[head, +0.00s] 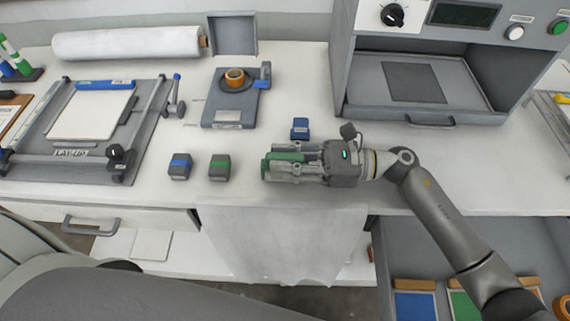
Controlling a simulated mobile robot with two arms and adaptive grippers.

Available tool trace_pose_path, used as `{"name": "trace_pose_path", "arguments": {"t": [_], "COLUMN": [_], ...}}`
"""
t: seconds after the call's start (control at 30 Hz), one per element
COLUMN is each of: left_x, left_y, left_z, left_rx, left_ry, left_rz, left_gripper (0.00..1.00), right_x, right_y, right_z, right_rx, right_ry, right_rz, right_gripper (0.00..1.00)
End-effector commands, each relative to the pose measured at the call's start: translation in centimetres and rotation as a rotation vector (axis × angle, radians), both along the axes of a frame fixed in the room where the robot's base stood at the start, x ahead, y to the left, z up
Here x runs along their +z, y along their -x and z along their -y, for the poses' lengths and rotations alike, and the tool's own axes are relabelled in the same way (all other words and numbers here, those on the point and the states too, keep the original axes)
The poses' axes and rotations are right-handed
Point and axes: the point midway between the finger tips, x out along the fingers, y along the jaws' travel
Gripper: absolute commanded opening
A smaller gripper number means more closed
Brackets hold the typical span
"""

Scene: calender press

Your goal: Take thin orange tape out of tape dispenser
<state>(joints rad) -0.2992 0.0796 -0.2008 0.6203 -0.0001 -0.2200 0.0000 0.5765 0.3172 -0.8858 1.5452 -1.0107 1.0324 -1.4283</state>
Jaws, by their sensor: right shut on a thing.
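An orange tape roll (235,74) sits on a dark round holder on a flat grey device (222,108) at the back, which looks like the tape dispenser. The device has a blue-topped lever on its right side. My right gripper (268,166) is above the front part of the table, to the right of and nearer than the device. It points left and is shut on a green object (285,157), mostly hidden between its fingers. My left gripper is not in view.
Grey blocks with a blue band (180,166) and a green band (220,167) stand left of my right gripper. A blue block (300,128) stands behind it. A press (440,60) is at right. An open drawer (480,250) holds colored items and another orange roll (563,306).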

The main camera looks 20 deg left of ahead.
Motion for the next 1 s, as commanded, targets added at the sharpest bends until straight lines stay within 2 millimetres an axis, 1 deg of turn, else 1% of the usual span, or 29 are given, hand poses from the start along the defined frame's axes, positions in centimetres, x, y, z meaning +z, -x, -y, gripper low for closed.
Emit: {"name": "trace_pose_path", "arguments": {"t": [0.2,0.33,0.43,0.5,0.67,0.83,1.0], "left_x": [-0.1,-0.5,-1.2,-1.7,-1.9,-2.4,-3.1], "left_y": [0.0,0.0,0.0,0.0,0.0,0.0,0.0], "left_z": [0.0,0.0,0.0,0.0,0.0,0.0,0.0], "left_rx": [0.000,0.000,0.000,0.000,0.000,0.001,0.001], "left_ry": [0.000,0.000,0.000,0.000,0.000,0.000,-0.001], "left_rz": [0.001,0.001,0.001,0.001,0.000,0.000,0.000], "left_gripper": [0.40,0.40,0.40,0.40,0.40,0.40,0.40], "right_x": [0.2,0.8,2.0,3.3,5.9,9.2,10.4], "right_y": [0.0,0.0,0.0,0.2,2.3,4.9,8.0], "right_z": [0.0,0.0,0.0,0.1,1.1,2.2,3.5], "right_rx": [0.000,0.001,0.002,0.002,0.002,0.003,0.001], "right_ry": [-0.002,-0.002,-0.003,-0.002,-0.001,-0.001,0.000], "right_rz": [0.002,0.003,0.007,0.008,0.008,0.008,0.003], "right_gripper": [0.00,0.00,0.00,0.00,0.00,0.00,0.00]}}
